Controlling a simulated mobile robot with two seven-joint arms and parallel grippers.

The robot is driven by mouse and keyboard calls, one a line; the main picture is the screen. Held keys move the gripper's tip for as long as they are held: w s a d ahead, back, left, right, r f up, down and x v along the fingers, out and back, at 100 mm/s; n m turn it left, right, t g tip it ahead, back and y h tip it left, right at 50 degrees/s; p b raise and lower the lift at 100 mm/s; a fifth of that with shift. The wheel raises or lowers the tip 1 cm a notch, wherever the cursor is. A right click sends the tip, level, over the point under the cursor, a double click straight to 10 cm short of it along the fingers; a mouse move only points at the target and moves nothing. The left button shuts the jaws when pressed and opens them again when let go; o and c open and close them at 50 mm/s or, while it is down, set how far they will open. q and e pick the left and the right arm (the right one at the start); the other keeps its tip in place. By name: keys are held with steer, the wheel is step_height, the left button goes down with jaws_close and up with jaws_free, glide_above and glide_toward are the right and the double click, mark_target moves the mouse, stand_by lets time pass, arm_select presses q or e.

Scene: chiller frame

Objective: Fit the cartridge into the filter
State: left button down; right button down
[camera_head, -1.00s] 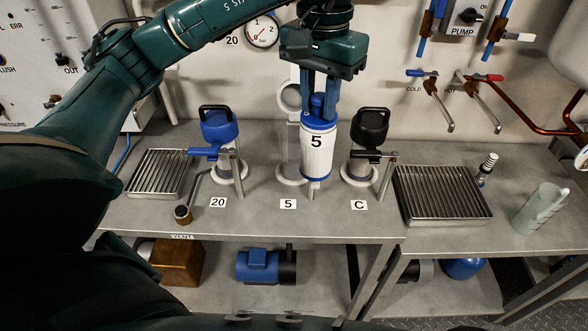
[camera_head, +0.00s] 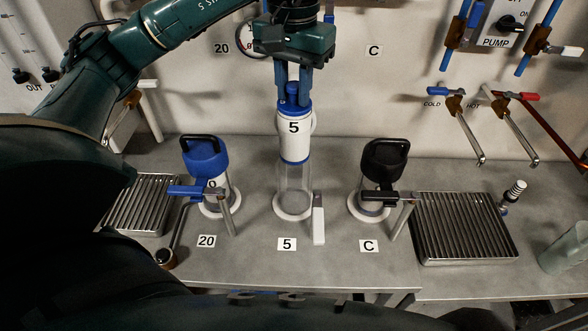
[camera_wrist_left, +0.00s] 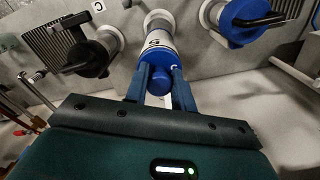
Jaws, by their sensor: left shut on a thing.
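The cartridge (camera_head: 295,138), white with blue ends and marked 5, is upright over the middle filter housing. My left gripper (camera_head: 292,90) is shut on its blue top knob; in the left wrist view the gripper (camera_wrist_left: 160,85) grips the cartridge (camera_wrist_left: 160,45) from above. The filter (camera_head: 293,190) is a clear upright cylinder on a white base behind the label 5, with a white handle (camera_head: 318,222) at its right. The cartridge's lower blue rim lines up with the cylinder's top; I cannot tell whether it has entered. My right gripper is not in view.
A blue-capped filter (camera_head: 207,160) stands left at label 20, and a black-capped filter (camera_head: 383,160) stands right at label C. Slatted drain trays (camera_head: 465,228) lie at both sides. The bench front is clear.

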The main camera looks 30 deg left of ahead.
mark_target(294, 156)
arm_select(q)
step_height(294, 156, down, 11)
steer(key=shift+r+b, duration=0.1)
steer(key=shift+b, duration=0.65)
step_height(294, 156, down, 4)
steer(key=shift+r, duration=0.15)
steer(key=shift+f+p, duration=0.3)
steer(key=shift+f, duration=0.25)
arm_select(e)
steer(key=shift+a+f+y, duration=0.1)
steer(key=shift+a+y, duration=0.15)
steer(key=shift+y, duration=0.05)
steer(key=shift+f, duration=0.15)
arm_select(q)
steer(key=shift+f+b, duration=0.25)
steer(key=shift+b, duration=0.1)
steer(key=c, duration=1.2)
jaws_free()
steer(key=shift+r, duration=0.15)
steer(key=shift+o, duration=0.2)
